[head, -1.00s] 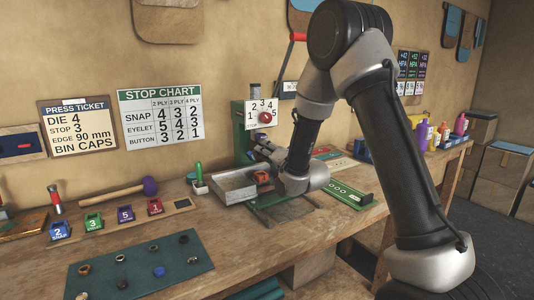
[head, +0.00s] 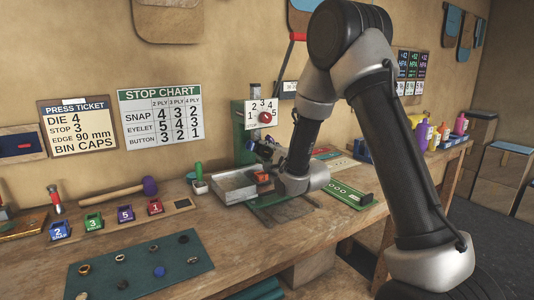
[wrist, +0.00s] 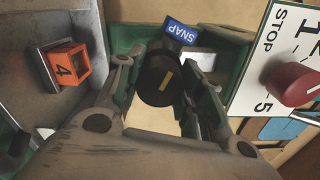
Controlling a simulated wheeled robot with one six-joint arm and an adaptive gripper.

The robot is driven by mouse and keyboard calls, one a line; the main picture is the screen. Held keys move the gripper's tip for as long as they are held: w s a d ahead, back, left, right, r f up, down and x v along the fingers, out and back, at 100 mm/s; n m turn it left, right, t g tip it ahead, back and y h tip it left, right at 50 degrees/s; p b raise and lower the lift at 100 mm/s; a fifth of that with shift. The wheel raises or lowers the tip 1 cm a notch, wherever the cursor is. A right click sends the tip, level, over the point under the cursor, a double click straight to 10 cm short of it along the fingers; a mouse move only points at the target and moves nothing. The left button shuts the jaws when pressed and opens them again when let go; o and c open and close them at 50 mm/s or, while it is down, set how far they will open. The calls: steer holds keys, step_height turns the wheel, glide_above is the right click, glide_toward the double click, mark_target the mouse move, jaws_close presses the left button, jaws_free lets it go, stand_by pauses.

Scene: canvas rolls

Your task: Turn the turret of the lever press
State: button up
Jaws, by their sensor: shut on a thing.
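The lever press (head: 240,135) stands against the wall, with a green frame and a red-ended lever (head: 298,37). In the wrist view, a black cylinder with a yellow mark, seemingly part of the turret (wrist: 155,82), sits between the fingers of my gripper (wrist: 165,78). A blue SNAP label (wrist: 179,34) shows beside the cylinder's far end. My gripper is shut on this black turret part. In the head view my arm hides most of the turret and fingers. The white stop plate (head: 252,106) with its red knob (head: 265,117) is close beside the right finger in the wrist view (wrist: 298,84).
The bench's front is mostly clear.

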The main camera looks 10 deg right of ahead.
steer(key=shift+f+m, duration=0.15)
steer(key=shift+m, duration=0.45)
steer(key=o, duration=1)
steer(key=v, duration=0.7)
steer(key=shift+s+d, duration=0.1)
steer(key=shift+s, duration=0.15)
